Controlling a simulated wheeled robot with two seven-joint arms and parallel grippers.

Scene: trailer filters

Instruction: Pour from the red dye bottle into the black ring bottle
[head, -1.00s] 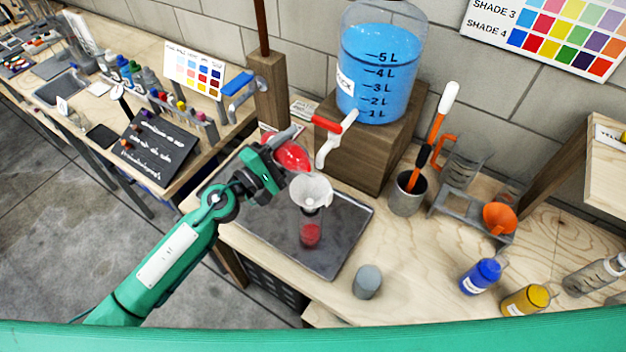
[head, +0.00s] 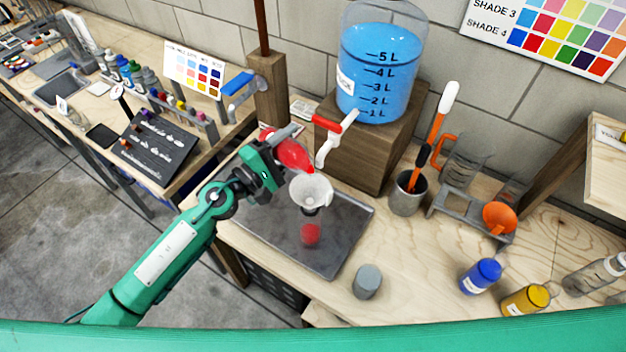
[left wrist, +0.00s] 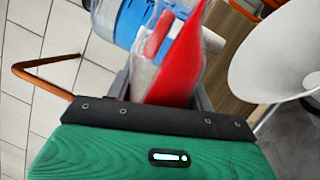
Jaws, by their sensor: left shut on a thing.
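The red dye bottle (head: 295,156) is held by my left gripper (head: 274,160), which is shut on it. The bottle is tipped well over, its mouth end pointing down and right, just above the white funnel (head: 311,190). The funnel stands over the black ring bottle (head: 311,211), whose dark ring shows below it. Red liquid (head: 310,234) shows low in this clear bottle, which stands on the grey tray. I cannot make out a falling stream. The left wrist view shows the red bottle (left wrist: 180,65) between the fingers and the funnel (left wrist: 275,50) to its right. My right gripper is out of view.
The metal tray (head: 345,225) lies under the funnel. A blue-filled dispenser (head: 380,75) on a wooden block, with a red-handled tap (head: 335,135), stands close behind. A grey cylinder (head: 367,282), blue bottle (head: 481,277) and yellow bottle (head: 526,300) stand to the right.

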